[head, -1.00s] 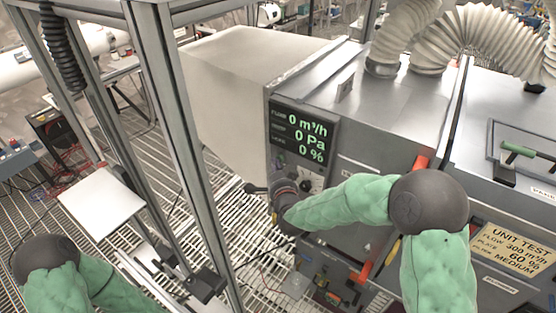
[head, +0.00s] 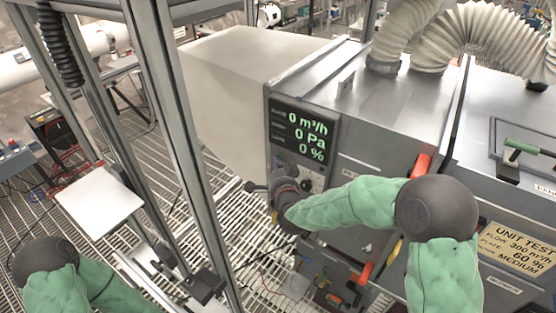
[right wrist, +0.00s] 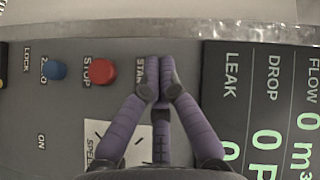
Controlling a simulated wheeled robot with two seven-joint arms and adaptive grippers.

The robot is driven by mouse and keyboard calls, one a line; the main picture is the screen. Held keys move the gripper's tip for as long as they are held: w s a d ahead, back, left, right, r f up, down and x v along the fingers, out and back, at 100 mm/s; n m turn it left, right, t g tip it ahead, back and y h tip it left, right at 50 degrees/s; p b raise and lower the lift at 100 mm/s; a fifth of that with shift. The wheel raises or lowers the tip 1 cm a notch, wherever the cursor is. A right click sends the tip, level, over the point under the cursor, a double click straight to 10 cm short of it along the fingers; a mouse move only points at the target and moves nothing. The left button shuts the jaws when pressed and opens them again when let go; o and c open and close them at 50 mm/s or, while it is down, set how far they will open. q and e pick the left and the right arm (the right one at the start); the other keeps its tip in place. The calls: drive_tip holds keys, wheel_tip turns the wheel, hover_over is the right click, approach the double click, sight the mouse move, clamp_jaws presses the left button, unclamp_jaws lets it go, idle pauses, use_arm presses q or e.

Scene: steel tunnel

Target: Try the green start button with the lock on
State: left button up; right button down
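The green start button is not visible; the fingertips cover the area beside that label. I cannot tell whether they touch it. In the head view my right gripper (head: 281,198) is in front of the panel, below the display. My left gripper is out of view; only my left arm shows.
The display (head: 300,132) reads 0 m³/h, 0 Pa and 0 %. Red handles (head: 421,166) stand near my right forearm. A metal frame post (head: 185,150) rises left of the machine.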

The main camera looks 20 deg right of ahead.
drive_tip(key=s+a, duration=0.3)
drive_tip(key=a, duration=0.1)
drive_tip(key=shift+s+a, duration=0.35)
drive_tip(key=shift+a, duration=0.05)
idle(0.9)
drive_tip(key=s+a+f+n+g+y, duration=0.1)
drive_tip(key=s+f+n+g+y, duration=0.2)
drive_tip(key=f, duration=1)
drive_tip(key=s+a+f+n+g+y, duration=0.1)
drive_tip(key=s+f+n+g, duration=0.3)
drive_tip(key=f, duration=0.8)
drive_tip(key=s+a+f+n+g+y, duration=0.1)
drive_tip(key=s+f+n+g, duration=0.1)
drive_tip(key=s+f+g, duration=0.2)
drive_tip(key=s+a+f+n+g+y, duration=0.1)
drive_tip(key=s+f+g, duration=0.4)
drive_tip(key=s+f, duration=0.5)
drive_tip(key=s+a+n, duration=0.1)
drive_tip(key=s, duration=0.7)
drive_tip(key=shift+a+f, duration=0.3)
